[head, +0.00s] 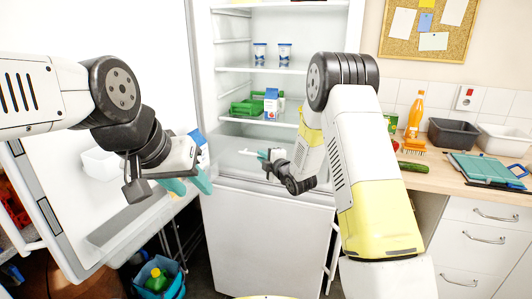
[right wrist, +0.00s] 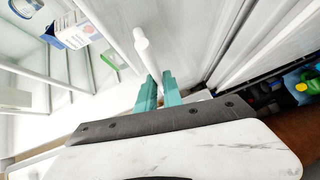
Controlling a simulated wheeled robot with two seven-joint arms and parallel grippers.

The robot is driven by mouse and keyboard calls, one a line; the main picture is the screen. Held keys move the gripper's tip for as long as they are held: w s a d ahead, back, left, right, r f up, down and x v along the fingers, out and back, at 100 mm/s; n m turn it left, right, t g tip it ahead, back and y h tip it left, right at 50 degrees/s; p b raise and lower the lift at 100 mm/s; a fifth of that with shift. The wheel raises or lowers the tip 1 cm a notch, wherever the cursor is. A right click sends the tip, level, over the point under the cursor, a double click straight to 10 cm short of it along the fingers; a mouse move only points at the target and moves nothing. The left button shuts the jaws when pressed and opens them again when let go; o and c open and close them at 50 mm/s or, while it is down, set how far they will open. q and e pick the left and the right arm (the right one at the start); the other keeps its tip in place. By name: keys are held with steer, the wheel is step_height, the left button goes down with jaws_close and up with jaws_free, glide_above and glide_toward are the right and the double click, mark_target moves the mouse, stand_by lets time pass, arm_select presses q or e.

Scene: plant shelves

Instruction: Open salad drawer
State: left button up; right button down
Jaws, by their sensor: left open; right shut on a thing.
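The fridge (head: 270,220) stands open, with its door swung out to the left. The pale salad drawer (head: 230,138) is at the bottom of the compartment, under the lowest shelf; its outline is faint. A white bar-like handle (right wrist: 146,52) with a rounded end runs between the teal fingers of my right gripper (right wrist: 158,90) in the right wrist view. My right gripper (head: 263,154) is shut on this handle at the drawer's front. My left gripper (head: 188,182) is open and empty, in front of the open door. My right arm hides part of the fridge's right side.
The fridge shelves hold two blue-white cups (head: 272,53), a green basket (head: 246,107) and a blue-white carton (head: 271,102). The open door (head: 70,185) bounds the left. The counter (head: 450,180) with boxes and a bottle (head: 415,113) is at right. A blue bin (head: 160,275) stands low left.

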steer(key=s, duration=0.1)
steer(key=s+a, duration=0.1)
steer(key=s, duration=0.3)
steer(key=shift+a+f, duration=0.1)
steer(key=shift+a, duration=0.2)
steer(key=c, duration=1.5)
jaws_free()
steer(key=v, duration=0.7)
steer(key=shift+s+d, duration=0.2)
steer(key=shift+s, duration=0.15)
